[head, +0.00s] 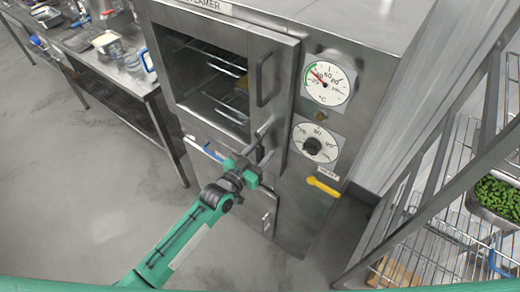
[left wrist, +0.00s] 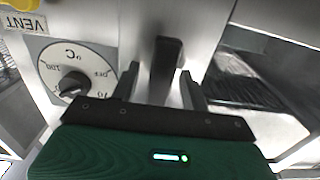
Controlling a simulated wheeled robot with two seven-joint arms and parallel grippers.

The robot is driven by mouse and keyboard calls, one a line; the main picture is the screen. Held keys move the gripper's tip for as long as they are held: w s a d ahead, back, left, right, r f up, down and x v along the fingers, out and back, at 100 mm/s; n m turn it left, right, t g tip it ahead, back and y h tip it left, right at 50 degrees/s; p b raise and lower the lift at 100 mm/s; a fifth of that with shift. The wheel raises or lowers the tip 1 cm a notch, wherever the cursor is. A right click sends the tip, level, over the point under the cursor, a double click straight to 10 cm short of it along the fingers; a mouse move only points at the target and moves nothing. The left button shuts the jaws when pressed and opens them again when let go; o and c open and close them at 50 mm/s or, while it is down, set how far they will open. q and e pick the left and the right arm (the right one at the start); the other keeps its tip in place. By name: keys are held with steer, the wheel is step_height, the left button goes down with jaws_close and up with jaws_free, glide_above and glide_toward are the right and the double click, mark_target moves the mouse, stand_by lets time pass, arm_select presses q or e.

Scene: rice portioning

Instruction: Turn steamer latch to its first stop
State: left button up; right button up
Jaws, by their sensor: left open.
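The steamer (head: 285,195) is a steel cabinet with a windowed door and a bar handle (head: 264,80). The latch (head: 261,155) sits low on the right edge of the door, partly hidden by my left gripper (head: 262,138). In the left wrist view the latch (left wrist: 166,60) is a dark upright lever between the two fingers of the gripper (left wrist: 164,82). The gripper is open, with a finger on each side of the lever. I cannot tell whether either finger touches it. My right gripper is not in view.
A temperature gauge (head: 328,83) and a dial knob (head: 312,147) are on the panel right of the door, with a yellow lever (head: 323,187) below. A wire rack (head: 440,230) stands at right and a steel table (head: 130,75) at left. Floor is clear at lower left.

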arm_select(q)
steer(key=shift+w+d, duration=0.1)
steer(key=shift+w, duration=0.05)
jaws_close()
